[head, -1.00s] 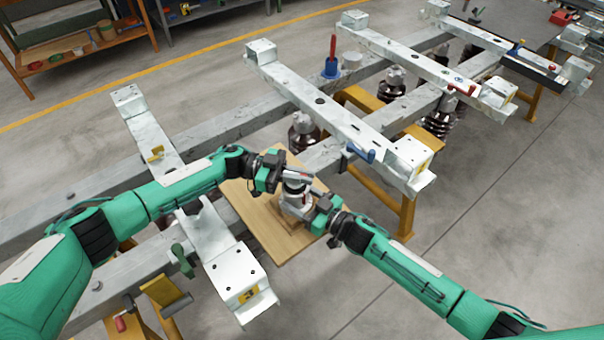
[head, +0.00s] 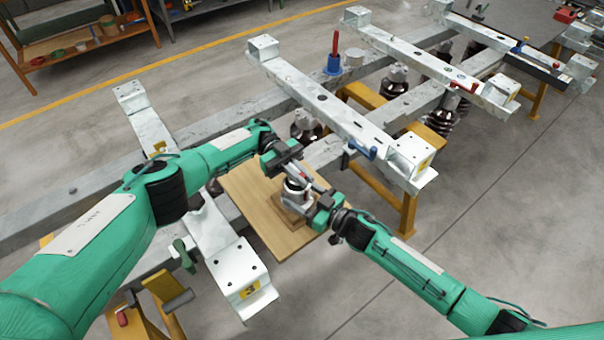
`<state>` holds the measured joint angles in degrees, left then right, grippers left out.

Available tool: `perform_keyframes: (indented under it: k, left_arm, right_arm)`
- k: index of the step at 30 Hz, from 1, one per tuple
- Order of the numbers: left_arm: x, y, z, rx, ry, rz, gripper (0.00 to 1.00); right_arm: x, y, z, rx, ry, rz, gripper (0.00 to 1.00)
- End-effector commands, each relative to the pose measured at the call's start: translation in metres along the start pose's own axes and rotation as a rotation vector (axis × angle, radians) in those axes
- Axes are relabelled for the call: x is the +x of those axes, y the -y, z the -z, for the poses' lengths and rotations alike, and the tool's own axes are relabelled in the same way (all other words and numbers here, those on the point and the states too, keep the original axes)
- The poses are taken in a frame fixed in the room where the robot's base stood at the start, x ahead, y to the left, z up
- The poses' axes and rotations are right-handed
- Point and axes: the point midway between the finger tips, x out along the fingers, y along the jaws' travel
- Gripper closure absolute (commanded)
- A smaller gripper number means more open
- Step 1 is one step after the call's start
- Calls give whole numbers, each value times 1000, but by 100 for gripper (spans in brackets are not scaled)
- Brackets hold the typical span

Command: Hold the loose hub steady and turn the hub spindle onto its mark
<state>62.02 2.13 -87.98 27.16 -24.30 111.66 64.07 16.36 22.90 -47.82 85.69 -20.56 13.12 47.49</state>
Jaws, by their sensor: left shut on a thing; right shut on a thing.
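The loose hub (head: 294,203) is a grey metal piece standing upright on a small wooden block on the wooden board (head: 262,215). The hub spindle (head: 299,176) is at its top, largely covered by my grippers; its mark cannot be made out. My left gripper (head: 297,172) is shut on the spindle at the top, coming in from the upper left. My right gripper (head: 312,208) is shut on the hub's body from the right, lower down.
White metal crossbeams (head: 340,110) lie over long grey rails behind and right of the board. A beam end (head: 240,275) with a yellow label stands close at front left. Dark insulators (head: 305,126) stand behind. A blue-and-red tool (head: 334,55) stands on a rail. Floor at right is clear.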

Motion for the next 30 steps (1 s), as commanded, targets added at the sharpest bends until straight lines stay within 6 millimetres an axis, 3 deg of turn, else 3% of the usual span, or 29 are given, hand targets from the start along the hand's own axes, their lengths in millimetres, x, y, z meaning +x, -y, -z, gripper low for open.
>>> perform_keyframes:
  k: [23, 24, 26, 27, 30]
  left_arm:
    - [-1, -1, 1, 2, 8, -46, 100]
    - [-2, -1, 1, 2, 7, -46, 85]
    - [-2, -1, 1, 2, 7, -45, 73]
    - [-2, -1, 1, 2, 7, -45, 69]
    - [-2, -1, 1, 3, 7, -45, 69]
  right_arm:
    - [1, 1, 0, 2, -1, 1, 100]
    - [1, 1, 0, 2, -1, 1, 100]
    - [1, 1, 0, 2, -1, 1, 100]
    - [1, 1, 0, 2, -1, 1, 100]
    - [1, 1, 0, 2, -1, 1, 100]
